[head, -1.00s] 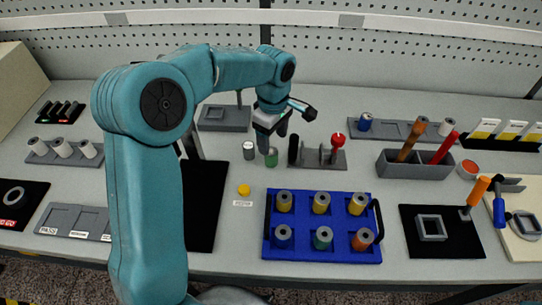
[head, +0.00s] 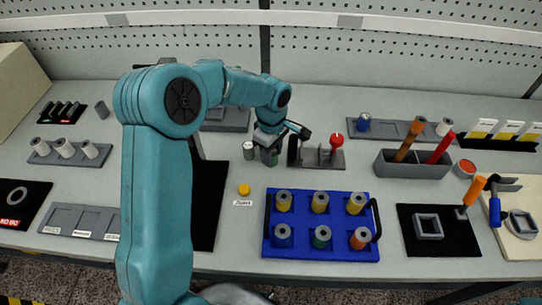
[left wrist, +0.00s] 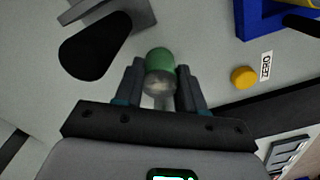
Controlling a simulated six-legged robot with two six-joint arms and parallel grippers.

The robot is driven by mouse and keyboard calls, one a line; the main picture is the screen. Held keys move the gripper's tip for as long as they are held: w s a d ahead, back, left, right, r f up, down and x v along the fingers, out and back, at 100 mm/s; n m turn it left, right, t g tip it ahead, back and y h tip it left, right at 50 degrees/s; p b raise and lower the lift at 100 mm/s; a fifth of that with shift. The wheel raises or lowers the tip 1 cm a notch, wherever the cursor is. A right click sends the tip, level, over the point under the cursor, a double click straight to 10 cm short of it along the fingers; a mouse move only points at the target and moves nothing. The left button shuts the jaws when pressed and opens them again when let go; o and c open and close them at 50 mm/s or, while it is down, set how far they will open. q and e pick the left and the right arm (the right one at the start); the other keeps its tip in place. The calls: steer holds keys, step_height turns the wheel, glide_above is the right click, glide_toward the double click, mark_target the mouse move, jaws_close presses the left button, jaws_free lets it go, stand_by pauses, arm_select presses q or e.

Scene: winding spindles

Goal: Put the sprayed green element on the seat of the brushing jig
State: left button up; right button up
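The green element (head: 273,159) is a small upright cylinder at the middle of the bench. In the left wrist view the green element (left wrist: 160,62) has a green side and a shiny grey part, and stands between my fingers. My left gripper (head: 266,147) is low over it; the left wrist view shows the left gripper's fingers (left wrist: 160,88) close on both sides, and contact is unclear. A grey fixture (head: 322,161) with a black post and red ball stands just right. I cannot tell whether it is the brushing jig. My right gripper is not in view.
A blue tray (head: 301,226) with several spools and a yellow button (head: 244,189) lie in front. A grey bin (head: 413,165) with tools stands right. Bench between tray and fixture is clear.

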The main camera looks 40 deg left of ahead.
arm_select(q)
steer(key=shift+c, duration=0.4)
step_height(320, 180, up, 20)
steer(key=shift+f, duration=0.15)
steer(key=shift+r, duration=0.2)
